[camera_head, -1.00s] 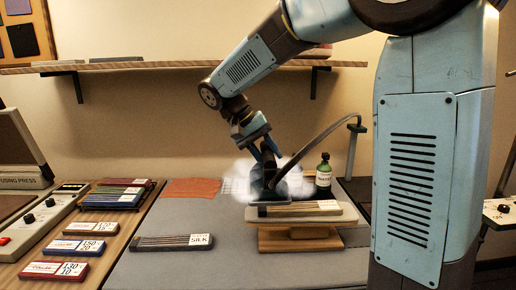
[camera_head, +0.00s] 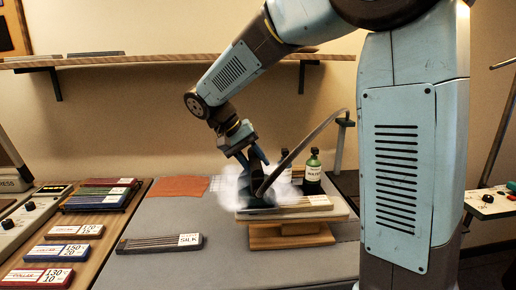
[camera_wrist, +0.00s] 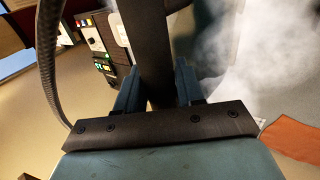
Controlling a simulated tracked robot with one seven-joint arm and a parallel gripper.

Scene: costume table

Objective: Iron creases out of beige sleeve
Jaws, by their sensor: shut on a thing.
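My gripper (camera_head: 250,160) is shut on a dark iron (camera_head: 258,193) with a hose. Steam hides part of the iron, which is at the left end of a small sleeve board (camera_head: 344,212) on a wooden base. Whether its sole touches the surface I cannot tell. A beige striped piece (camera_head: 290,209) with a white label lies flat on the board, partly behind the iron. Creases are too small to make out. In the wrist view my gripper (camera_wrist: 157,90) has its two blue fingers on either side of a dark upright part.
A grey striped bundle labelled SILK (camera_head: 160,243) lies front left on the grey table (camera_head: 230,268). A green bottle (camera_head: 312,176) stands behind the board. Orange cloth (camera_head: 178,187) lies behind left. Labelled blocks (camera_head: 52,250) are on the wooden surface. A shelf (camera_head: 130,60) hangs above.

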